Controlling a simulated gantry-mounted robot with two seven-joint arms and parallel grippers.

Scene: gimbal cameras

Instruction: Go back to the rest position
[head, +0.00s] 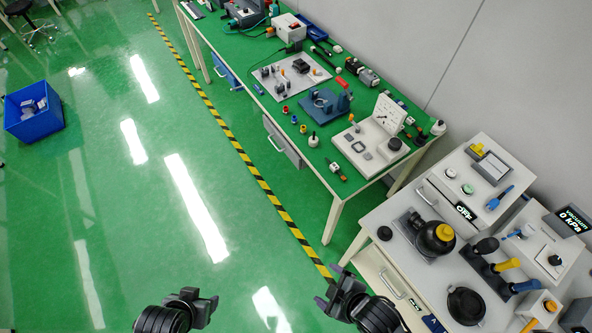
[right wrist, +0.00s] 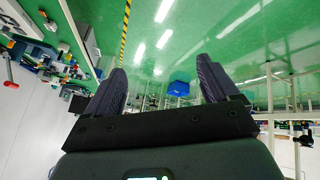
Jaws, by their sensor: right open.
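My right gripper (head: 333,290) is at the bottom of the head view, just left of the front edge of the grey workbench. Its jaws are apart with nothing between them. In the right wrist view its two dark fingers (right wrist: 160,85) stand wide apart, with floor and a distant blue crate showing beyond the gap. My left gripper (head: 210,300) is at the bottom of the head view, left of the right one, over the green floor. Its fingers point right and look parted, with nothing seen between them. Neither gripper touches a bench.
The grey workbench (head: 376,222) at right carries a black device with a yellow knob (head: 437,236) and coloured-handled tools. A long green-topped bench (head: 300,133) with instruments runs behind. A blue crate (head: 35,128) stands on the floor at left. The green floor (head: 130,200) between is clear.

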